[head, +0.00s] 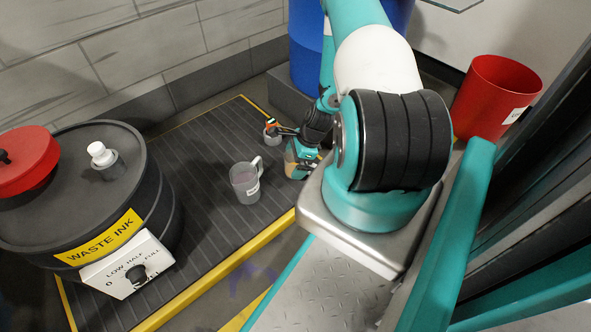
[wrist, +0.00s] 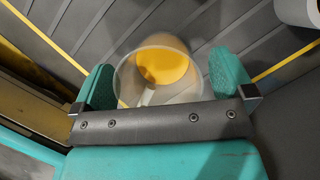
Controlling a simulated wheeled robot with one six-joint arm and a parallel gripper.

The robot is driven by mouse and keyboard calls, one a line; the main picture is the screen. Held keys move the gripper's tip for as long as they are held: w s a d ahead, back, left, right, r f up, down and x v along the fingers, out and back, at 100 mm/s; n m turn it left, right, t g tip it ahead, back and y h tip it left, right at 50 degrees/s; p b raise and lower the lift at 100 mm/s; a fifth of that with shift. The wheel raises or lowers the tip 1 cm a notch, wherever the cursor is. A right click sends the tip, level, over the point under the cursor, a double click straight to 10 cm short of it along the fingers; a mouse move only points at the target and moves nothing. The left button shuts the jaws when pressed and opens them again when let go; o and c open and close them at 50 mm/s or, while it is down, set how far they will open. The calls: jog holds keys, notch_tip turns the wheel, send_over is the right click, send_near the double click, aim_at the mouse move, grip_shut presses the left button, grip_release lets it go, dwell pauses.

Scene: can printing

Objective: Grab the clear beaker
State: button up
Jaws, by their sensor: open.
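A clear round beaker (wrist: 128,82) shows in the wrist view, with yellow-orange in its middle. It lies between the two teal fingers of my gripper (wrist: 161,66), which are apart, with a gap visible on the right side. I cannot tell whether the left finger touches it. In the head view my gripper (head: 302,160) is low over the right corner of the dark ribbed mat, and it hides most of what it surrounds. A grey translucent jug (head: 245,181) with a handle and a white label stands upright on the mat to the left of my gripper.
A small grey cup-like object (head: 270,132) sits just behind my gripper. A black waste ink drum (head: 155,185) stands at the left. A blue drum (head: 304,55) is behind, and a red bin (head: 490,95) is at the right. The mat (head: 190,150) has free room at the back.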

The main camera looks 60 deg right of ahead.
jog(key=c, duration=1)
jog(key=shift+r, duration=0.15)
